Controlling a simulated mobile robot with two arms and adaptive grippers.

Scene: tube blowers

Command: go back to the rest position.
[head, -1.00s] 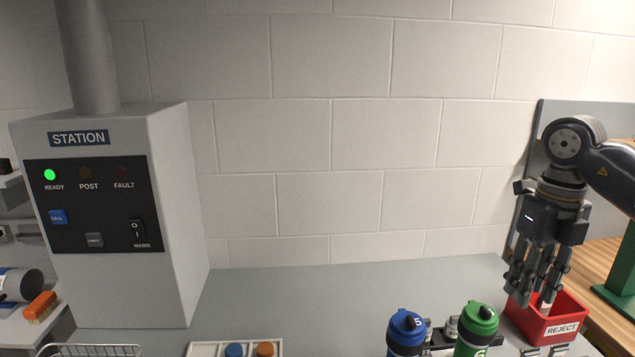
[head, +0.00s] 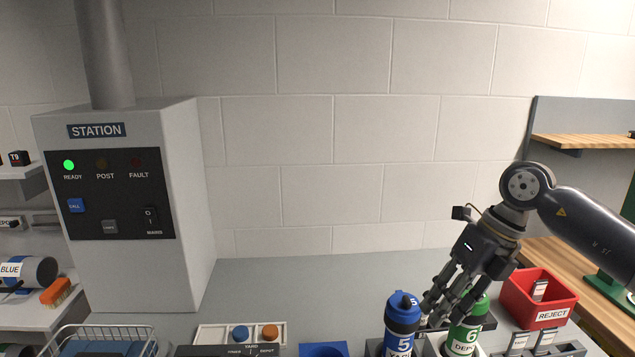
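My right gripper (head: 443,309) comes in from the right on its dark grey arm and points down and left. Its jointed fingers look spread, with nothing seen between them. In the picture its fingers are between and partly in front of the blue tube 5 (head: 402,315) and the green tube 6 (head: 468,330). I cannot tell whether they touch either tube. My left gripper is not in view.
The red REJECT bin (head: 517,306) holds a small labelled piece (head: 540,290). The grey STATION box (head: 190,220) stands at the left with its green light on. A wire basket (head: 75,331) is at lower left. The middle worktop (head: 300,283) is clear.

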